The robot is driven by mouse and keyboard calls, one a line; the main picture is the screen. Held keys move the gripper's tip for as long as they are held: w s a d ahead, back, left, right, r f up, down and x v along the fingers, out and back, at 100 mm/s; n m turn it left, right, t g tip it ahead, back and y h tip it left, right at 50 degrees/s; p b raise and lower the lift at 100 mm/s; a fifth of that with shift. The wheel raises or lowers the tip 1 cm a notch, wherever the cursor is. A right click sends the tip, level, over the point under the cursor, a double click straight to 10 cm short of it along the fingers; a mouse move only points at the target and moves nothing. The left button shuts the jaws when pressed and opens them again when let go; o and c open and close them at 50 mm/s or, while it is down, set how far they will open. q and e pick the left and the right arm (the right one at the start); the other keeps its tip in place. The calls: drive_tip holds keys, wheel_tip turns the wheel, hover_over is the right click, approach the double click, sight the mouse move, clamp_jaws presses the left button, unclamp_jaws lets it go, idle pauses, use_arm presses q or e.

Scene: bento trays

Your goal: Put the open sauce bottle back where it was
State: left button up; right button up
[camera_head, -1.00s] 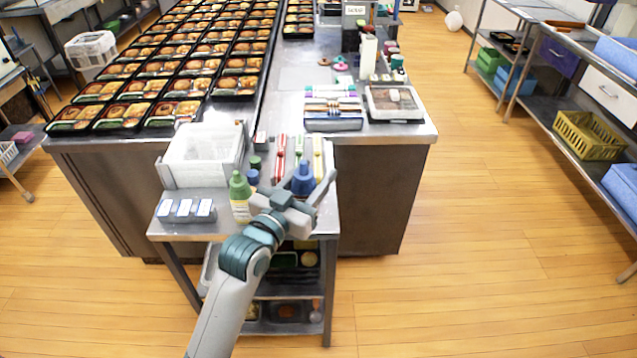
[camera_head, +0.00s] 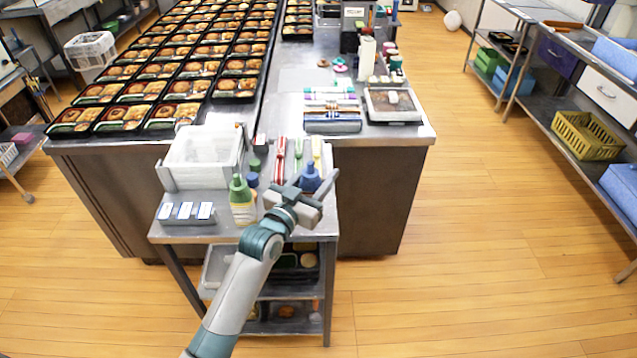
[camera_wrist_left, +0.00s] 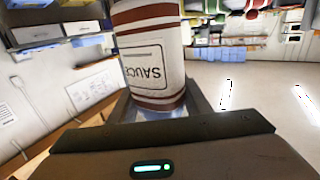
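The sauce bottle (camera_head: 310,179) has a blue top and is at the right end of the small steel cart. In the left wrist view the bottle (camera_wrist_left: 152,55) shows a white body, dark red stripes and an upside-down "SAUCE" label. My left gripper (camera_head: 308,194) has its fingers on both sides of the bottle and appears closed on it. The bottle's base is hidden in the head view, so I cannot tell whether it touches the cart top. A green-topped bottle (camera_head: 241,191) stands to the left of the gripper. My right gripper is not in view.
The cart top (camera_head: 212,232) also carries a white bin (camera_head: 203,158), a grey block with white labels (camera_head: 186,213), and small green and blue pieces. Red, green and yellow utensils lie behind the bottle. The long counter with bento trays is behind. Floor to the right is clear.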

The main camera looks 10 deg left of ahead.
use_arm(q)
wheel_tip(320, 180, down, 3)
drive_tip(key=shift+f+p, duration=0.1)
drive_tip(key=shift+p, duration=0.2)
drive_tip(key=o, duration=0.6)
drive_tip(key=shift+f, duration=0.1)
drive_tip(key=b, duration=0.3)
approach(318, 184)
drive_tip(key=shift+w+a+f, duration=0.25)
drive_tip(key=shift+w+f, duration=0.1)
drive_tip(key=shift+f, duration=0.35)
drive_tip(key=shift+w+a+f, duration=0.25)
drive_tip(key=shift+w+f, duration=0.1)
drive_tip(key=shift+f, duration=0.35)
drive_tip(key=shift+w+a+f, duration=0.2)
drive_tip(key=shift+w+f, duration=0.2)
drive_tip(key=shift+f, duration=0.3)
